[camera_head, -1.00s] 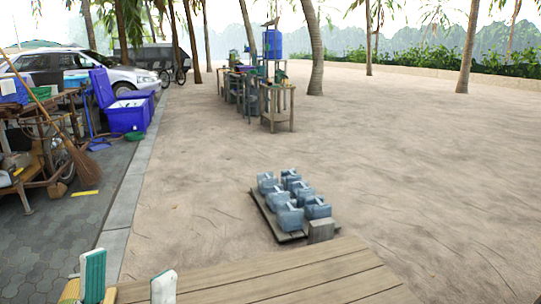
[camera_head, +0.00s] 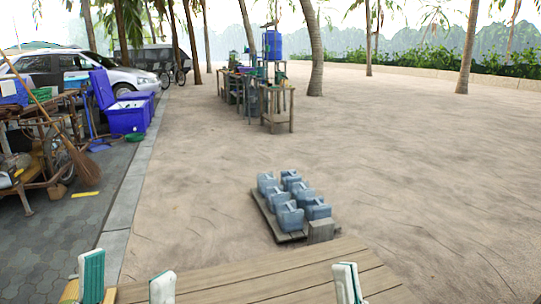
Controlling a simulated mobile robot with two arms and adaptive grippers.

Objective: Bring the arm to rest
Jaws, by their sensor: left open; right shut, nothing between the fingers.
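My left gripper (camera_head: 127,277) shows at the bottom left of the head view. Its two white and green fingers stand wide apart with nothing between them. My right gripper (camera_head: 346,280) shows at the bottom edge, right of centre. Its fingers are closed together and hold nothing. Only the finger ends of both grippers are in view; the arms behind them are hidden below the frame. Both grippers appear in front of the wooden plank surface (camera_head: 270,280).
Several blue-grey jugs (camera_head: 290,217) stand on a low pallet (camera_head: 262,208) on the sand beyond the planks. A loaded cart (camera_head: 40,150), a broom (camera_head: 85,168) and a blue cooler (camera_head: 127,118) are at the left. Open sand lies to the right.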

